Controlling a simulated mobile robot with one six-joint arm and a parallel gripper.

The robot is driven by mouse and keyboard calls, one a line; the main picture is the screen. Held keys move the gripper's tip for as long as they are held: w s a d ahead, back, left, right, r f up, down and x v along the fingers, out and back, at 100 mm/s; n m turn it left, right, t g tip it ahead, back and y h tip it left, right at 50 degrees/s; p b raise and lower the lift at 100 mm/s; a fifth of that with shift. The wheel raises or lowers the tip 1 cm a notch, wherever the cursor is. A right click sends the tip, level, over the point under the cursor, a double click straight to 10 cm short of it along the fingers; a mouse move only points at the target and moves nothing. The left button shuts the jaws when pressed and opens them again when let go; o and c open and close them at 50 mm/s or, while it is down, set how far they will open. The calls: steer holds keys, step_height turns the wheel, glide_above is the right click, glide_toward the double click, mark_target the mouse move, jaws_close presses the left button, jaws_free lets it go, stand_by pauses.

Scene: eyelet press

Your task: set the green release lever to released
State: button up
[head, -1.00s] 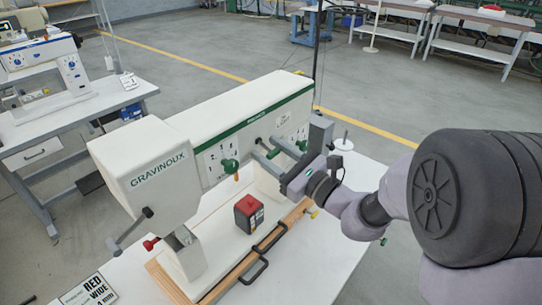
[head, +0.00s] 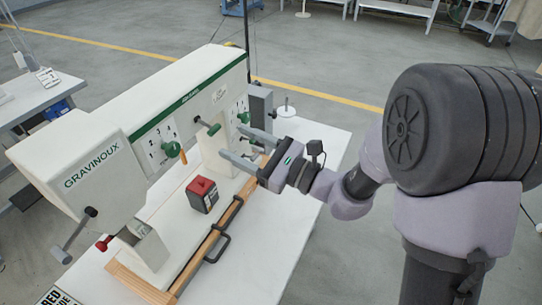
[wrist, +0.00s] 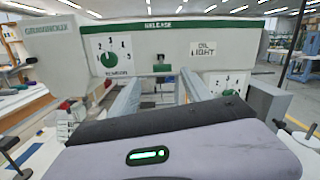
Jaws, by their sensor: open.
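The green release lever (head: 214,130) sticks out from the front of the cream press arm in the head view. In the wrist view the release lever (wrist: 162,68) shows small and green, in a dark slot under the word RELEASE. My gripper (head: 232,142) is open and empty, its two fingers pointing at the press front just right of and below the lever in the head view. In the wrist view my gripper (wrist: 160,78) has the lever between its fingertips in the picture. I see no contact. The lever's exact setting is hard to read.
A tension dial (wrist: 112,55) with a green knob is left of the lever, and another dial (wrist: 228,88) is at the lower right. A red-topped black block (head: 202,194) stands under the press arm. A wooden rail with a black handle (head: 217,246) runs along the table.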

steer(key=v, duration=0.9)
